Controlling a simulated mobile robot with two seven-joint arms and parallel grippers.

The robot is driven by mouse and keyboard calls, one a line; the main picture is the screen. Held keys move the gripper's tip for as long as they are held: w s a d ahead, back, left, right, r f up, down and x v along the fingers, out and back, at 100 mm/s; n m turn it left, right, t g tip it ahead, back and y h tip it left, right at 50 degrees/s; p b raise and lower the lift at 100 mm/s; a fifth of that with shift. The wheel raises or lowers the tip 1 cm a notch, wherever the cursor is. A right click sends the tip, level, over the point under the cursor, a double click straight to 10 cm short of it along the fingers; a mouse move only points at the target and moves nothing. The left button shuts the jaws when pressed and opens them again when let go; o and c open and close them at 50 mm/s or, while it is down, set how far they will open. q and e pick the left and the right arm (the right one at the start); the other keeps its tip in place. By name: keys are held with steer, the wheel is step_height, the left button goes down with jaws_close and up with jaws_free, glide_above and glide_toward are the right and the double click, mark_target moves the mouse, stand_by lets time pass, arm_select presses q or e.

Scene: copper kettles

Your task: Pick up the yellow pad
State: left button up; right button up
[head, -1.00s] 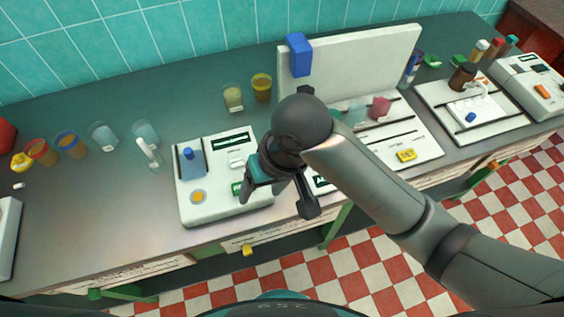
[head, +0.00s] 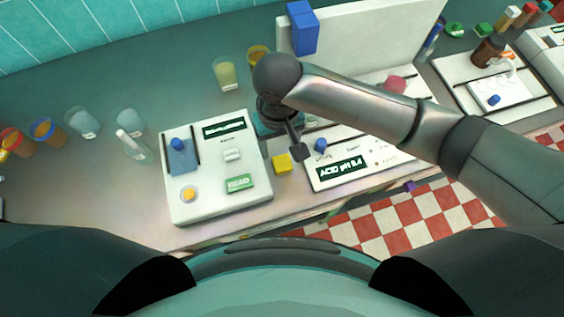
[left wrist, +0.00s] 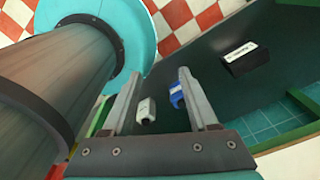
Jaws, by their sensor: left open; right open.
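A small yellow pad-like block (head: 281,164) shows in the head view, at the gap between the white device on the left and the labelled white board on the right. My right gripper (head: 284,146) is open just above and behind it in the picture, with one dark finger close to its upper right. The other finger is mostly hidden, and I cannot tell whether they touch the block. My left gripper (left wrist: 159,73) is open in the left wrist view, with nothing clearly held between its fingers.
The white device (head: 216,205) has a green button and a yellow knob. The board with an "ACID pH" label (head: 343,171) lies right of the block. Cups (head: 226,73) stand behind.

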mark_target(282, 162)
steer(key=shift+f, duration=0.6)
steer(key=f, duration=0.3)
steer(key=f+b, duration=0.1)
steer(key=shift+s+d+f, duration=0.25)
steer(key=shift+s+d, duration=0.05)
steer(key=shift+f, duration=0.3)
arm_select(q)
steer(key=shift+w+f, duration=0.55)
steer(key=shift+w, duration=0.35)
arm_select(e)
steer(key=shift+c, duration=0.7)
arm_select(q)
steer(key=shift+s, duration=0.2)
arm_select(e)
jaws_close()
arm_select(q)
step_height(282, 162, up, 4)
steer(key=p, duration=0.4)
steer(key=shift+d, duration=0.1)
arm_select(e)
step_height(282, 162, up, 20)
